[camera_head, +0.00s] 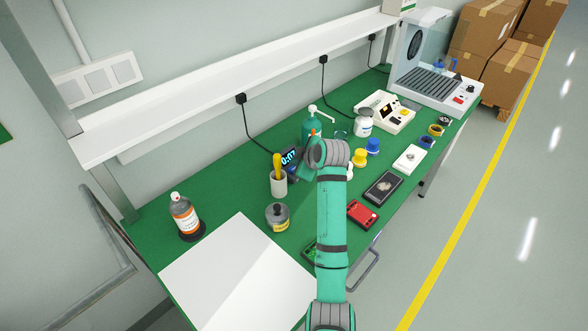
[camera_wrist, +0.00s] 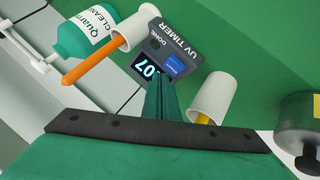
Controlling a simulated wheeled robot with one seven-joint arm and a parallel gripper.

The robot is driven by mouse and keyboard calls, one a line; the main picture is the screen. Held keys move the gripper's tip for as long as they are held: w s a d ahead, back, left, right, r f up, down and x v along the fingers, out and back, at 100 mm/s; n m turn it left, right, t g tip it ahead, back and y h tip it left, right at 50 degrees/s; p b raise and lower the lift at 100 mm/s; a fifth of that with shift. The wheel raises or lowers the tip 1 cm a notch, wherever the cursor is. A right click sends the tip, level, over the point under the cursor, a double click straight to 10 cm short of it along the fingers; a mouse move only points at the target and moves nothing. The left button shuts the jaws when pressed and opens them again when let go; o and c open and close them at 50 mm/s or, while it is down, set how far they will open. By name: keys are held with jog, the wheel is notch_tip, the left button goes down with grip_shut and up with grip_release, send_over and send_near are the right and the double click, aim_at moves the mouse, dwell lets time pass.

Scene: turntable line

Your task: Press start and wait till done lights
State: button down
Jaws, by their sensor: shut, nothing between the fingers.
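The UV timer (camera_wrist: 182,42) is a dark grey box with a lit display (camera_wrist: 146,70), a blue button (camera_wrist: 175,65) and a small DONE mark (camera_wrist: 155,44). I cannot make out a lit lamp at DONE. Part of the display is covered; I read "07" on it. In the head view the timer's display (camera_head: 289,157) reads about 0:07. My gripper (camera_wrist: 157,82) is shut and empty, its tips in front of the timer between display and blue button. I cannot tell whether they touch it.
A white cup with a yellow-handled tool (camera_head: 279,186) stands close beside the timer. The teal cleaner bottle (camera_wrist: 84,38) and a white cup with an orange stick (camera_wrist: 95,60) are near it. A dark-capped jar (camera_head: 277,216) is in front. A white board (camera_head: 235,275) lies left.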

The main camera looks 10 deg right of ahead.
jog(key=shift+r, duration=0.1)
jog(key=shift+r, duration=2.4)
jog(key=shift+s, duration=0.1)
